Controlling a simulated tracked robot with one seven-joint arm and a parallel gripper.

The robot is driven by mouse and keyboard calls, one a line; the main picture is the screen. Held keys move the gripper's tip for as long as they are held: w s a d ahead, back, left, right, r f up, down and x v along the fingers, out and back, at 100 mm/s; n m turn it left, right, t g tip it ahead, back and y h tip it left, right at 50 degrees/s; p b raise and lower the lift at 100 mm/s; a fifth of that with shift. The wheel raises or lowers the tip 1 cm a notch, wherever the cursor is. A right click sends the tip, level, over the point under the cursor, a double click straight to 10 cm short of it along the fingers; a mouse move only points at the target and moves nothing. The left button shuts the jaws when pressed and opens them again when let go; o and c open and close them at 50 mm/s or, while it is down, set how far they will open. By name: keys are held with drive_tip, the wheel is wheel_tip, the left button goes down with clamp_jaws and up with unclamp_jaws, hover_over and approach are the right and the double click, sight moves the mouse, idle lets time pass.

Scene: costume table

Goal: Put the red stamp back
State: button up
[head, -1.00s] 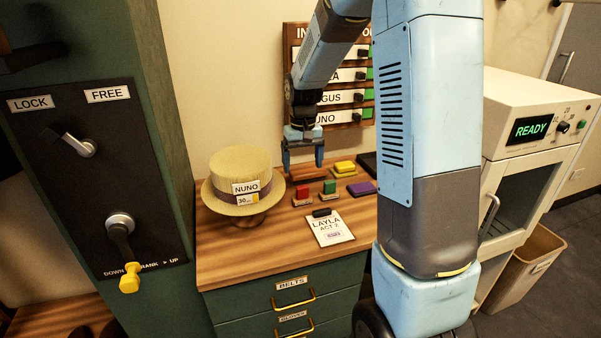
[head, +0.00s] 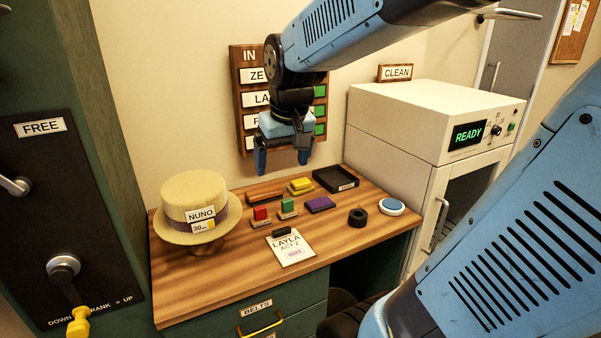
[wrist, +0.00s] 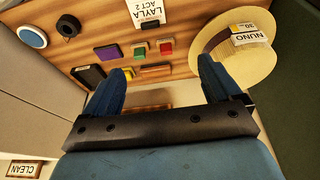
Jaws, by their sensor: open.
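The red stamp (head: 261,215) stands on the wooden table, left of the green stamp (head: 287,208). It also shows in the wrist view (wrist: 166,47), beside the green one. Behind them lies a long brown wooden piece (head: 265,196), possibly a stamp rack; the head view does not make this clear. My gripper (head: 282,168) is open and empty, pointing down above the back of the table. In the wrist view its two blue fingers (wrist: 163,82) are spread wide with nothing between them.
A straw hat (head: 195,208) tagged NUNO stands at left. A LAYLA card (head: 291,250) lies in front of the stamps. Yellow (head: 301,186) and purple (head: 320,204) blocks, a black tray (head: 336,179), a dark ring (head: 358,216) and a blue-white disc (head: 392,206) occupy the right side.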

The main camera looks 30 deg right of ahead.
drive_tip(key=s+a+r+t, duration=0.1)
drive_tip(key=s, duration=0.8)
drive_tip(key=shift+s+r+t, duration=0.2)
drive_tip(key=shift+s+t, duration=0.2)
